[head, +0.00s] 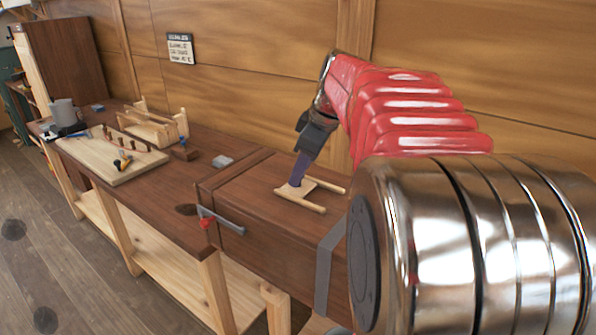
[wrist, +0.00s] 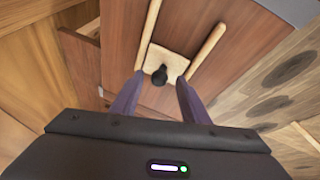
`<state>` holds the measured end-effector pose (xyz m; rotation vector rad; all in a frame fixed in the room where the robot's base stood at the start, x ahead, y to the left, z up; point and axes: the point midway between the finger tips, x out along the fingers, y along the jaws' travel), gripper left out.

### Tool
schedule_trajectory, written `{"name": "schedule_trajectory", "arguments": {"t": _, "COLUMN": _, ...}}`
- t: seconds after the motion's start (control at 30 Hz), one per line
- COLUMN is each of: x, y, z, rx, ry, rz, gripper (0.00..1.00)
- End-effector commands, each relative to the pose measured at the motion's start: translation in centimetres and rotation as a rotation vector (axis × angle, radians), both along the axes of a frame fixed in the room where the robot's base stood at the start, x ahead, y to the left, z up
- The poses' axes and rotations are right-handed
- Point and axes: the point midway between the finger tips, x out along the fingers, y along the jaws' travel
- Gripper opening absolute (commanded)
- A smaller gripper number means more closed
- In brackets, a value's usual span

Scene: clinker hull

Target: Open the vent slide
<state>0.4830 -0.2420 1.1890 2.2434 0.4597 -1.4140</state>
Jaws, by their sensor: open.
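The vent slide is a pale wooden plate (head: 297,189) between two light wooden rails on the brown bench top. A dark round knob (wrist: 159,75) stands on the plate (wrist: 165,60) in the wrist view. In the head view the knob is hidden by my gripper. My gripper (head: 296,182) reaches down over the plate from above. In the wrist view my gripper (wrist: 155,88) is open, with one purple finger on each side of the knob's near end. I cannot tell whether either finger touches it.
The two rails (head: 318,184) run to the right of the plate, with bare wood between them. A metal clamp (head: 222,220) with a red part sits at the bench edge. A grey block (head: 222,161), a pale board (head: 110,155) and a wooden rack (head: 155,125) lie farther left.

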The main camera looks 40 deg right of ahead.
Motion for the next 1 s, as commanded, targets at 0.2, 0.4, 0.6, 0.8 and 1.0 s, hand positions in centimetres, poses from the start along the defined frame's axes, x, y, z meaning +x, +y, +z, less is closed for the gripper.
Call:
{"name": "schedule_trajectory", "arguments": {"t": 0.2, "x": 0.53, "y": 0.04, "z": -1.14, "rx": 0.0, "ry": 0.0, "rz": 0.0, "gripper": 0.41}}
{"name": "schedule_trajectory", "arguments": {"t": 0.4, "x": 0.53, "y": 0.04, "z": -1.18, "rx": 0.0, "ry": 0.0, "rz": 0.0, "gripper": 0.41}}
{"name": "schedule_trajectory", "arguments": {"t": 0.6, "x": 0.51, "y": 0.03, "z": -1.15, "rx": 0.0, "ry": 0.0, "rz": -0.001, "gripper": 0.31}}
{"name": "schedule_trajectory", "arguments": {"t": 0.8, "x": 0.5, "y": 0.01, "z": -1.14, "rx": 0.0, "ry": 0.0, "rz": -0.001, "gripper": 0.17}}
{"name": "schedule_trajectory", "arguments": {"t": 1.0, "x": 0.49, "y": 0.03, "z": -1.15, "rx": 0.0, "ry": 0.0, "rz": -0.001, "gripper": 0.03}}
